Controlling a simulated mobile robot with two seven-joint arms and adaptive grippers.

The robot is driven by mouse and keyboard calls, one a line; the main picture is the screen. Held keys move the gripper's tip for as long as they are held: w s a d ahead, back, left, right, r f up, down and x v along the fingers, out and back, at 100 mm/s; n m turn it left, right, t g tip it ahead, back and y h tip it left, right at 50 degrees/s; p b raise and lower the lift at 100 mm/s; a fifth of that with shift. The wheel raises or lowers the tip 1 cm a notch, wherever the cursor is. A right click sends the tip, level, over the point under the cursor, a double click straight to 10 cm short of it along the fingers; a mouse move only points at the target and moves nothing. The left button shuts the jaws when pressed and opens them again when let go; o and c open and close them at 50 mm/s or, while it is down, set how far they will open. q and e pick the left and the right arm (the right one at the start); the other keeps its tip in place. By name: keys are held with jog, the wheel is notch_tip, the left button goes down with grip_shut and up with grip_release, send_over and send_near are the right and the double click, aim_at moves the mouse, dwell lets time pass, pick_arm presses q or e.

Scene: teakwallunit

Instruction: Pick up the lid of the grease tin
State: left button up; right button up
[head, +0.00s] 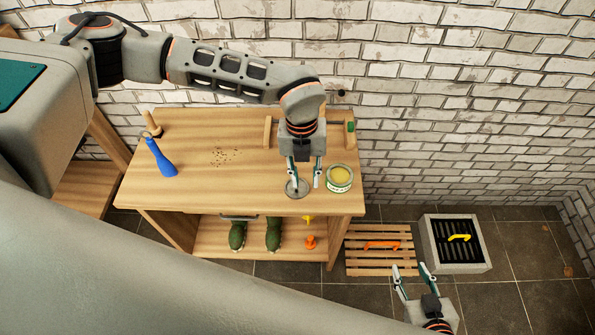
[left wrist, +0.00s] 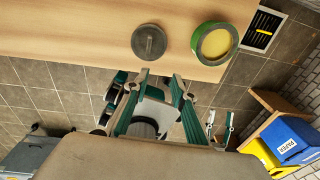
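The lid, a round grey disc with a small knob, lies on the wooden bench top near its front edge (head: 299,192); it also shows in the left wrist view (left wrist: 149,42). The green-and-white grease tin (head: 340,184) stands open to its right, with yellow grease inside; it is also in the left wrist view (left wrist: 196,40). My left gripper (head: 304,186) is open and empty, pointing down above the lid. In the left wrist view its fingertips (left wrist: 162,76) appear just short of the lid, not around it. My right gripper (head: 409,267) is open and empty, off the bench at lower right.
A blue bottle (head: 161,160) and crumbs (head: 225,156) are on the bench's left part (head: 200,194). Green boots (head: 273,234) and an orange object (head: 310,242) sit on the lower shelf. A slatted wooden pallet (head: 380,262) and a grated box (head: 480,262) stand on the floor. A brick wall is behind.

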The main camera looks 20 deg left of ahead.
aim_at(299, 192)
pick_arm(q)
jog(key=shift+t+y, duration=0.3)
jog(key=shift+y, duration=0.2)
jog(key=w+a, duration=0.2)
jog(key=a, duration=0.1)
jog(key=shift+w+a+r, duration=0.1)
jog(key=shift+w+r, duration=0.2)
jog(key=shift+w, duration=0.05)
jog(key=shift+s+f+p, duration=0.15)
jog(key=shift+f+p, duration=0.2)
jog(key=shift+f, duration=1.55)
jog(key=shift+s+f+p, duration=0.15)
jog(key=shift+f+p, duration=0.15)
jog(key=shift+f, duration=1.55)
grip_shut()
